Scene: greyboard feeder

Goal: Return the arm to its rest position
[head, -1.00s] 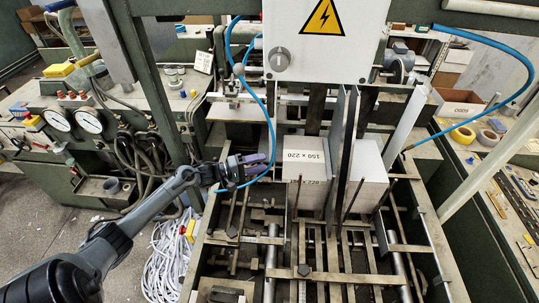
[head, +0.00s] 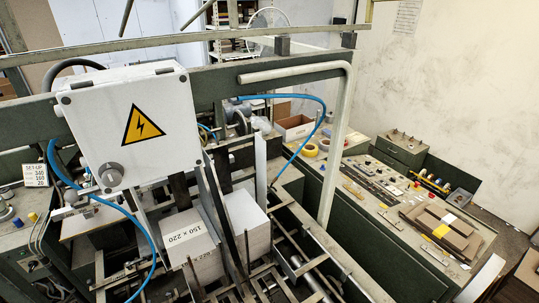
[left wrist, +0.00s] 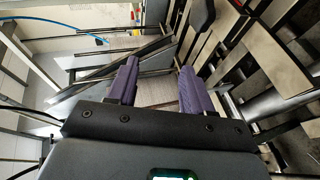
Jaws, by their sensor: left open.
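My left gripper (left wrist: 160,68) shows in the left wrist view with its two purple fingers spread apart. Nothing is held between them. Metal bars and pale panels of the machine lie beyond the fingertips. My left arm is out of the head view. My right gripper is in neither view.
In the head view, a white electrical box (head: 135,118) hangs over the feeder frame. A white stack marked 150 x 220 (head: 188,240) stands beside upright metal plates. A blue hose (head: 318,130) arcs on the right. A workbench (head: 425,228) with tools runs along the right.

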